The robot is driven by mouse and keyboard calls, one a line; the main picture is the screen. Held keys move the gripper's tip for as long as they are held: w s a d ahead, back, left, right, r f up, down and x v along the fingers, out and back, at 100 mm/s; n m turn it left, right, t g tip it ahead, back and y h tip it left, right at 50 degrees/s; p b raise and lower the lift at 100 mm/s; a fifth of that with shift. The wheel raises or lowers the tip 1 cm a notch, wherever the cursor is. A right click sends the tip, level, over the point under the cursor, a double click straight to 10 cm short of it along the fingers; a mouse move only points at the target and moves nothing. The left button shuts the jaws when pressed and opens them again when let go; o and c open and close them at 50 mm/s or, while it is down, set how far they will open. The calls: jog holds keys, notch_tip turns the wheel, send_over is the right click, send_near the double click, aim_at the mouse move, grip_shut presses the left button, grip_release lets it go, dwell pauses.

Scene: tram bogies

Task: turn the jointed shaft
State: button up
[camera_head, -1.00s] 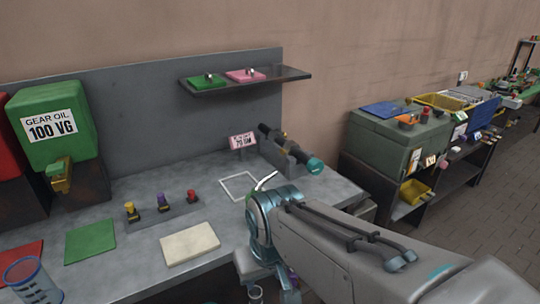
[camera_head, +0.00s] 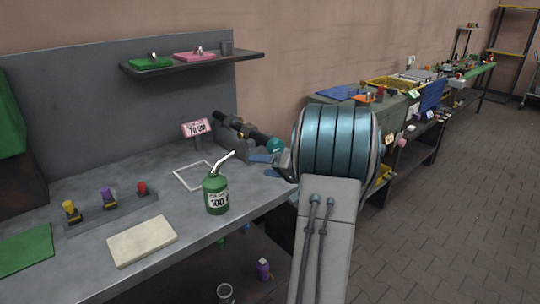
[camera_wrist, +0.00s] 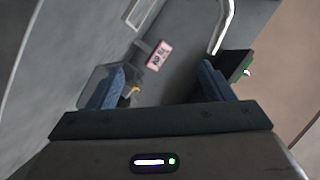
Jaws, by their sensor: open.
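The jointed shaft (camera_head: 258,136) is a dark rod with a brass-coloured part and a teal end. It lies in a grey holder at the back right of the bench. My gripper (camera_head: 264,160) shows in the head view as blue fingers just below the teal end, partly hidden by my arm. In the wrist view my gripper (camera_wrist: 162,68) has its two blue fingers wide apart, with nothing held between them. A small brass-coloured bit shows beside the left finger there; most of the shaft is hidden or unclear. I cannot tell whether the fingers touch the shaft.
A green oil can (camera_head: 216,194) with a bent spout stands at the bench's front right. A shelf (camera_head: 195,64) hangs above. A cream pad (camera_head: 142,241) and a rack with coloured knobs (camera_head: 112,210) lie left.

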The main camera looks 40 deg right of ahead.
aim_at(279, 149)
jog(key=s+d+f+m+t+h+b, duration=0.1)
jog(key=d+t+h, duration=0.1)
jog(key=d, duration=0.5)
jog(key=s+d+f+m+t+h, duration=0.1)
jog(key=d+f+t+h, duration=0.1)
jog(key=d, duration=0.5)
jog(key=shift+h, duration=0.4)
jog(key=w, duration=0.4)
jog(key=w+p, duration=0.1)
jog(key=w, duration=0.4)
jog(key=w+a+p, duration=0.1)
jog(key=w, duration=0.3)
jog(key=shift+w+a+r, duration=0.1)
jog(key=shift+w, duration=0.2)
jog(key=c, duration=1)
